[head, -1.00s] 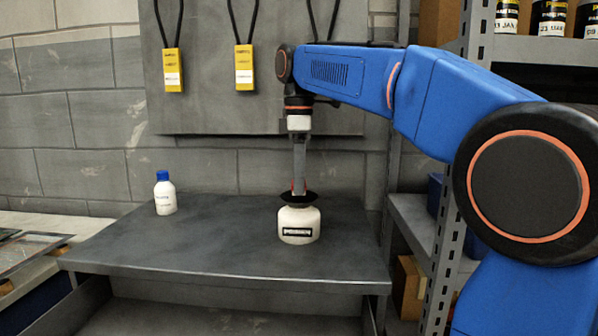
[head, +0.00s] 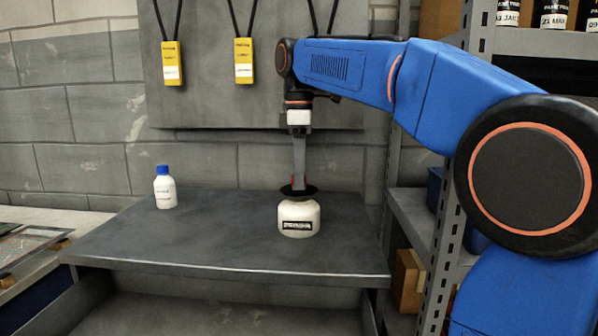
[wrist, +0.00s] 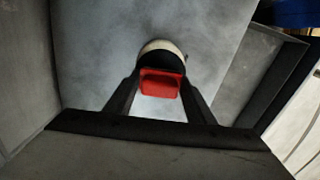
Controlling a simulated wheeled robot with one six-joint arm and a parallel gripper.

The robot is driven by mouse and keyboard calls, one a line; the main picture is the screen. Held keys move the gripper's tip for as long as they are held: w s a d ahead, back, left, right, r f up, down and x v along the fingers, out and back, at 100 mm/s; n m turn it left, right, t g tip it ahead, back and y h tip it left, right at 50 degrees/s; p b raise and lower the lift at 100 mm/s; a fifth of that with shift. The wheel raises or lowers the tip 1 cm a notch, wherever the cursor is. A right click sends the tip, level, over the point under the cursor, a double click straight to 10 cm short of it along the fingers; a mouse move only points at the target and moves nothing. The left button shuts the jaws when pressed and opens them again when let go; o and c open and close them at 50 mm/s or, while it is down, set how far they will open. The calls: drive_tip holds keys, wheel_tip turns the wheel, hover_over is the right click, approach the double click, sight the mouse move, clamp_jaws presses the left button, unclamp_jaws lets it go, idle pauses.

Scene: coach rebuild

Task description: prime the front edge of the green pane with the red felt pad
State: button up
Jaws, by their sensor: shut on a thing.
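My gripper (head: 299,182) points straight down over a squat white jar (head: 299,217) with a wide black rim. The jar stands upright on the grey bench. In the wrist view, my gripper (wrist: 160,90) is shut on the red felt pad (wrist: 160,83), with a finger at each side. The pad's lower end is at the jar's black mouth (wrist: 160,60); I cannot tell whether it touches the inside. A flat, glassy sheet (head: 28,244) lies on the left bench, cut by the picture edge. I cannot tell its green colour or its front edge.
A small white bottle with a blue cap (head: 165,188) stands left of the jar. The grey bench (head: 225,245) is otherwise clear. Yellow tags (head: 173,63) hang on the wall board. A metal shelf (head: 540,42) with cans stands at the right.

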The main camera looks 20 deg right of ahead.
drive_tip(key=shift+f, duration=0.85)
idle(1.2)
drive_tip(key=shift+r, duration=3.45)
